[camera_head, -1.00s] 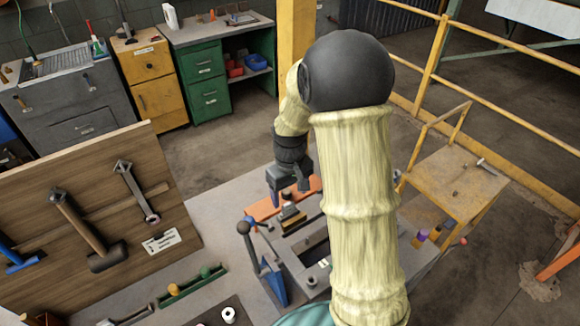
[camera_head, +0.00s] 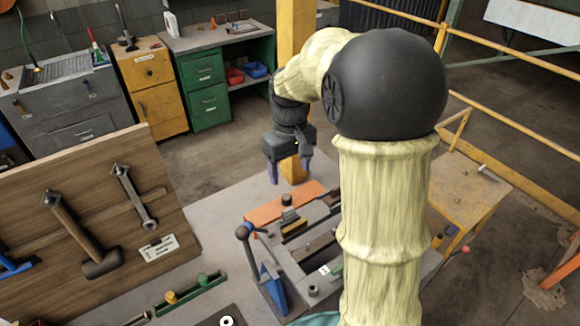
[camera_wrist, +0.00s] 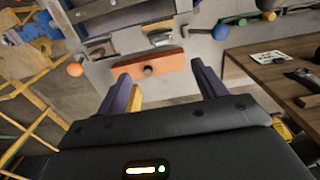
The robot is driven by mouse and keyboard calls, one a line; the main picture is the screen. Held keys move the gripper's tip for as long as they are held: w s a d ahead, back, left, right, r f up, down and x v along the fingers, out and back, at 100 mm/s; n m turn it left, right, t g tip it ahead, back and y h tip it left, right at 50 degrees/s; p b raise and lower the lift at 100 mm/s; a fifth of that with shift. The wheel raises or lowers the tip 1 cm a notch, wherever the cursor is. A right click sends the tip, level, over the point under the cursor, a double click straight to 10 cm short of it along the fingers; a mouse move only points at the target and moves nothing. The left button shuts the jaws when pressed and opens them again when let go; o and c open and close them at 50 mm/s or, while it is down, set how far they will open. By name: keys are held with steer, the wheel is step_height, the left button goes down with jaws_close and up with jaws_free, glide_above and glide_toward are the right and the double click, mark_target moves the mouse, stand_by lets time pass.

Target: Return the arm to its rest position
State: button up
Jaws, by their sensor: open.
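My gripper (camera_head: 287,170) hangs in the air above the far part of the grey workbench (camera_head: 215,205), its two purple-grey fingers pointing down. In the wrist view the fingers (camera_wrist: 163,92) stand wide apart with nothing between them. The orange block (camera_head: 284,206) lies on the bench below and apart from the gripper; it also shows in the wrist view (camera_wrist: 165,66). My arm hides part of the bench fixture (camera_head: 322,262).
A wooden tool board (camera_head: 85,210) with hammers and a wrench stands at the left. A blue lever clamp (camera_head: 268,280) rises from the bench. A yellow post (camera_head: 297,50) stands behind my gripper. A yellow platform (camera_head: 465,190) is at the right.

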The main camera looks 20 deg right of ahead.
steer(key=shift+f, duration=0.1)
stand_by(0.5)
steer(key=s+f+m+t, duration=0.1)
steer(key=s+f, duration=0.2)
steer(key=s, duration=0.4)
steer(key=s+f+m+t, duration=0.1)
steer(key=s+f+m, duration=0.1)
steer(key=s+f, duration=0.2)
steer(key=s, duration=0.2)
steer(key=shift+s+a+m+t, duration=0.15)
steer(key=shift+s+m+t, duration=0.15)
steer(key=shift+s, duration=0.05)
stand_by(1.0)
